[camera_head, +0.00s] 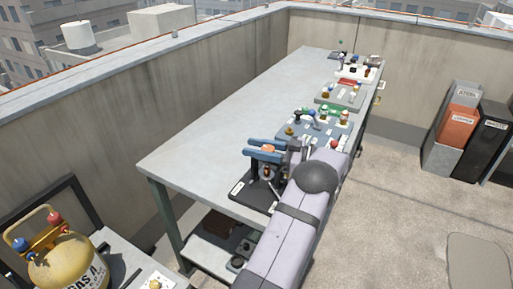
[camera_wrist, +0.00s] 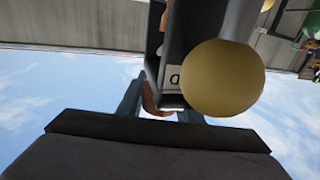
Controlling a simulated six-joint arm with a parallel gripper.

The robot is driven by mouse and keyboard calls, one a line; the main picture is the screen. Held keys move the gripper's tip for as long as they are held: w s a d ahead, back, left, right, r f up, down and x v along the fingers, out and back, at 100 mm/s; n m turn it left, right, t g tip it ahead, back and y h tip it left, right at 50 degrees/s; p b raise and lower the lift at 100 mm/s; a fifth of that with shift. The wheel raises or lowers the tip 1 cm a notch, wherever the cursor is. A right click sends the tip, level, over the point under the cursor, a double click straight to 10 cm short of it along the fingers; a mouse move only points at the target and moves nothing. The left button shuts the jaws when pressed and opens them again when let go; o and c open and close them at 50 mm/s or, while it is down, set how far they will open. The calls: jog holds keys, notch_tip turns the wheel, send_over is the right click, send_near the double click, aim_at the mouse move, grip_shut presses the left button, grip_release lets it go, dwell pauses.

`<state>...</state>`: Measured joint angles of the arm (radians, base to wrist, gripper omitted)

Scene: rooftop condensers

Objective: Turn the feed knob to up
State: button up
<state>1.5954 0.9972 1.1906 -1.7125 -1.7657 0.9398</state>
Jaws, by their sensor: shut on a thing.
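An orange-brown knob, which I take to be the feed knob (camera_head: 268,148), sits at the top of a dark device on a black base plate (camera_head: 240,190) at the near end of the bench. My gripper (camera_head: 265,152) has its two blue-grey fingers around the knob and is shut on it. In the wrist view the fingers (camera_wrist: 160,100) reach up on both sides of the orange-brown knob (camera_wrist: 149,103). A dark housing with a white label, partly hidden, stands beside it. A dull yellow ball (camera_wrist: 222,78) covers part of the view. The knob's setting cannot be read.
The long grey bench (camera_head: 215,115) is bare along its left side. A blue-grey board (camera_head: 315,130) with small valves lies beyond the device, with more boards farther back. A yellow gas cylinder (camera_head: 65,262) stands at lower left. Bins (camera_head: 460,125) stand at right.

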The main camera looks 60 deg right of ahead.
jog(key=shift+s+a+f+n+g+y+b, duration=0.15)
jog(key=shift+a+n+g+y, duration=0.1)
jog(key=shift+n+y, duration=0.45)
jog(key=shift+w+a+r+n+g+y+b, duration=0.15)
jog(key=shift+n+g+y, duration=0.2)
jog(key=shift+y, duration=0.55)
jog(key=shift+s+a+n+y, duration=0.1)
jog(key=shift+s+n+y, duration=0.05)
jog(key=shift+n+y, duration=0.4)
jog(key=o, duration=1)
jog(key=shift+o, duration=0.2)
jog(key=shift+r, duration=0.1)
notch_tip(320, 180, up, 10)
jog(key=p, duration=0.8)
